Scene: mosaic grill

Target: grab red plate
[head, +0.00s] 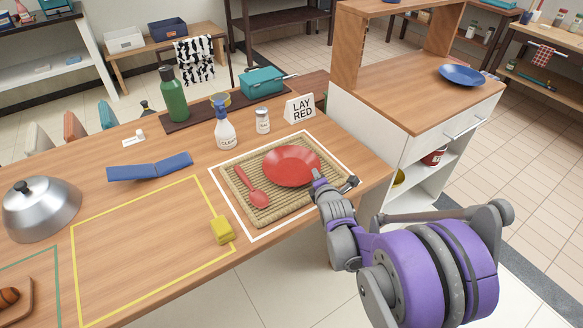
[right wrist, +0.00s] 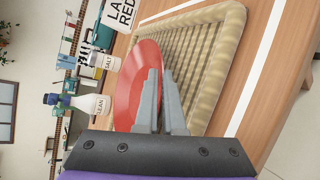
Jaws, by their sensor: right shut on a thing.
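The red plate (head: 291,165) lies on a woven tan tray mat (head: 285,207) inside the white outlined square on the table. It also shows in the right wrist view (right wrist: 136,85), where it appears tilted by the camera's angle. My right gripper (head: 318,180) is at the plate's near right rim. In the right wrist view its two grey fingers (right wrist: 160,85) are close together with the plate's rim between them. My left gripper is not in view.
A red spoon (head: 254,188) lies on the mat, left of the plate. Behind stand a "LAY RED" sign (head: 300,108), a salt shaker (head: 263,121) and a spray bottle (head: 224,132). A yellow block (head: 222,230) sits left of the mat. The yellow outlined area (head: 140,250) is mostly clear.

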